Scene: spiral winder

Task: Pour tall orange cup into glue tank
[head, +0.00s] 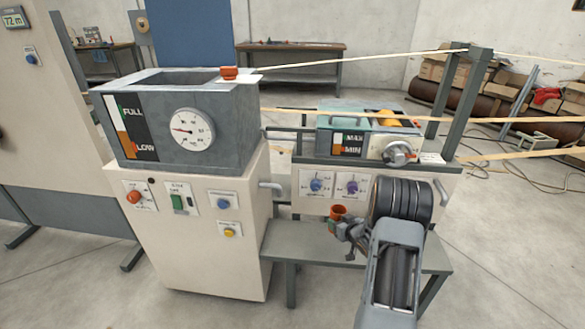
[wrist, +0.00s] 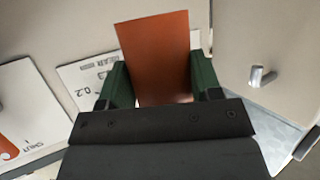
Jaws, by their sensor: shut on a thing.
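My gripper (head: 345,228) is shut on the tall orange cup (head: 337,212), in front of the low grey bench and the machine's front panel. In the wrist view the orange cup (wrist: 158,58) stands between the two green fingers of my gripper (wrist: 158,85). Its contents are not visible. A large grey tank (head: 230,117) with a FULL/LOW strip and round dial stands on the left cabinet. A smaller grey tank (head: 345,144) marked MAX/MIN stands to the right. I cannot tell by label which is the glue tank. The cup is below and apart from both.
A small orange-red object (head: 229,73) sits on the large tank's rim. A low grey bench (head: 300,240) lies in front of the machine. Pale strips (head: 400,117) run across to a grey post (head: 465,90). A lever handle (wrist: 262,77) sticks out in the wrist view.

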